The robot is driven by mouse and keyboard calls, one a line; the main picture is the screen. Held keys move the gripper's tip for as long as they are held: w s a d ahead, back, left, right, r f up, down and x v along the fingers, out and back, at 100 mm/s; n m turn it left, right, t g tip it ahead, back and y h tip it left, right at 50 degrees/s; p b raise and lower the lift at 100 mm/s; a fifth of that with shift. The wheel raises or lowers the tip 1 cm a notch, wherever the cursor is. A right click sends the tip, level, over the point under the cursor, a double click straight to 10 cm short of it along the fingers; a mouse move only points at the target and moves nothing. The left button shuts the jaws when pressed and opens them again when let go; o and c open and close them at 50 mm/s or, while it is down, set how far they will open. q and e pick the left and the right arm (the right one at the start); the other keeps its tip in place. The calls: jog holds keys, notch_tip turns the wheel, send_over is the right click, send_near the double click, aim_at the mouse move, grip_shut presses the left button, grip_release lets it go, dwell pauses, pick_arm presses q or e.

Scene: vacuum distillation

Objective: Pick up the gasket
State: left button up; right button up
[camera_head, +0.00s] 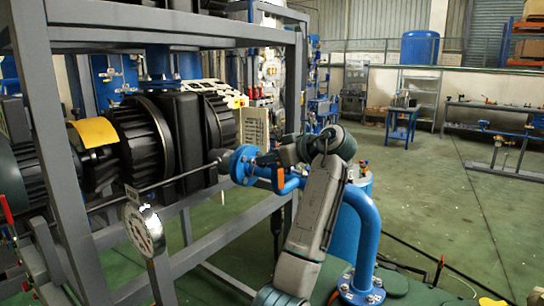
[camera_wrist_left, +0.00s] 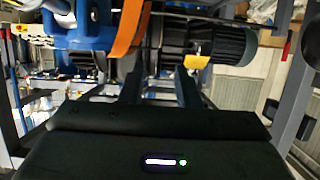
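An orange piece (camera_head: 279,179) shows beside the blue flanged pipe (camera_head: 243,165) in the head view; I cannot tell for sure that it is the gasket. In the left wrist view an orange band (camera_wrist_left: 130,28) crosses in front of blue metal at the upper left of the fingers. My left gripper (camera_head: 266,159) is close to the flange, pointing left. In the left wrist view its two dark fingers (camera_wrist_left: 158,82) stand apart with no object visible between them. Contact with the orange piece is not clear. My right gripper is in neither view.
A grey steel frame (camera_head: 172,38) with black ribbed machinery (camera_head: 145,138) fills the left. A round gauge (camera_head: 145,230) stands at its front. A thick blue pipe (camera_head: 367,235) rises beside my arm. Green floor (camera_head: 420,190) is open to the right, before workbenches.

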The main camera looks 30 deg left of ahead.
pick_arm(q)
jog(key=x, duration=0.3)
jog(key=shift+w+a+f+p, duration=0.1)
jog(key=shift+w+a+p, duration=0.05)
jog(key=shift+a+p, duration=0.15)
jog(key=shift+d, duration=0.2)
jog(key=shift+c, duration=0.7)
jog(key=shift+a, duration=0.1)
grip_shut()
